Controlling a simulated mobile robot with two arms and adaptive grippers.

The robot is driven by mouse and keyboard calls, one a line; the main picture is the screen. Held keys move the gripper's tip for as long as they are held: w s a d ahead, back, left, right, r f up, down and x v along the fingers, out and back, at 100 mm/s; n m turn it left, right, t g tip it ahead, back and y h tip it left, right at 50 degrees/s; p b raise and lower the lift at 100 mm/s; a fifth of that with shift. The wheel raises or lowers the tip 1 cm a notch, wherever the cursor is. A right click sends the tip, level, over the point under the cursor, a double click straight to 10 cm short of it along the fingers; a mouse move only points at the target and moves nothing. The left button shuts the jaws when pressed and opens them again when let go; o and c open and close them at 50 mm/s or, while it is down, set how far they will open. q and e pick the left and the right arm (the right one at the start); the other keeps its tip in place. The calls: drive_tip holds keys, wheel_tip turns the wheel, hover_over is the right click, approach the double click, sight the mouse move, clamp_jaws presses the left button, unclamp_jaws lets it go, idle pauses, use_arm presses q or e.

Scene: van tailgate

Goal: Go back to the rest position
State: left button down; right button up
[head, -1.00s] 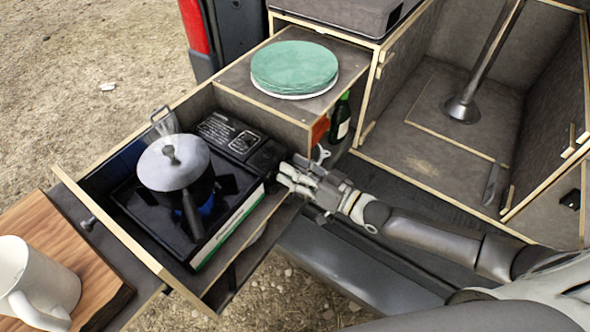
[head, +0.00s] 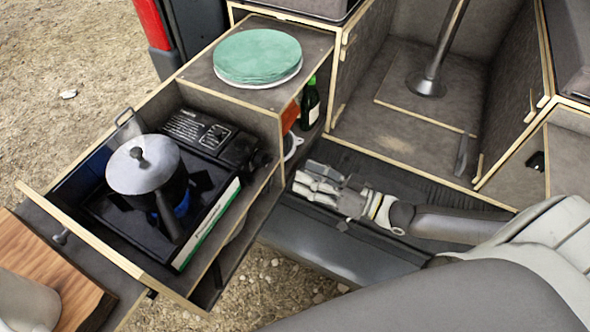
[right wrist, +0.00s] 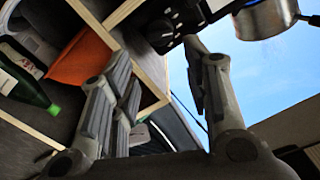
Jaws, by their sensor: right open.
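My right gripper (head: 318,183) is open and empty in the head view. It is over the dark van floor and sill, to the right of the pull-out drawer and apart from it. In the right wrist view its two fingers (right wrist: 160,105) are spread with nothing between them. The stove (head: 210,215) sits in the drawer with a lidded pot (head: 142,172) on it. The stove's knob panel (right wrist: 172,28) and the pot (right wrist: 268,18) also show in the right wrist view. My left gripper is not in view.
Green plates (head: 257,57) are stacked on the cabinet top. A green bottle (head: 310,104) and an orange item (head: 290,116) are in the cubby beside it. A metal post (head: 440,45) stands in the van.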

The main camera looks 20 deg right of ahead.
drive_tip(key=shift+s+d, duration=0.3)
drive_tip(key=shift+s, duration=0.05)
idle(0.3)
drive_tip(key=s+a+f+n+g+h, duration=0.1)
drive_tip(key=s+a+f+g+h, duration=0.1)
drive_tip(key=a, duration=0.3)
drive_tip(key=s+a+f+g+h, duration=0.2)
drive_tip(key=a+f+h, duration=0.1)
drive_tip(key=a, duration=0.2)
drive_tip(key=s+d+m+g+h, duration=0.2)
drive_tip(key=s+d+g+h, duration=0.5)
drive_tip(key=s, duration=0.6)
wheel_tip(320, 180, down, 26)
drive_tip(key=d+g+y, duration=0.1)
drive_tip(key=s+d+f+g, duration=0.1)
drive_tip(key=s+d+f, duration=0.2)
drive_tip(key=s+f, duration=1.3)
drive_tip(key=shift+s+f+n, duration=0.3)
drive_tip(key=shift+s+f, duration=0.1)
drive_tip(key=shift+s, duration=0.4)
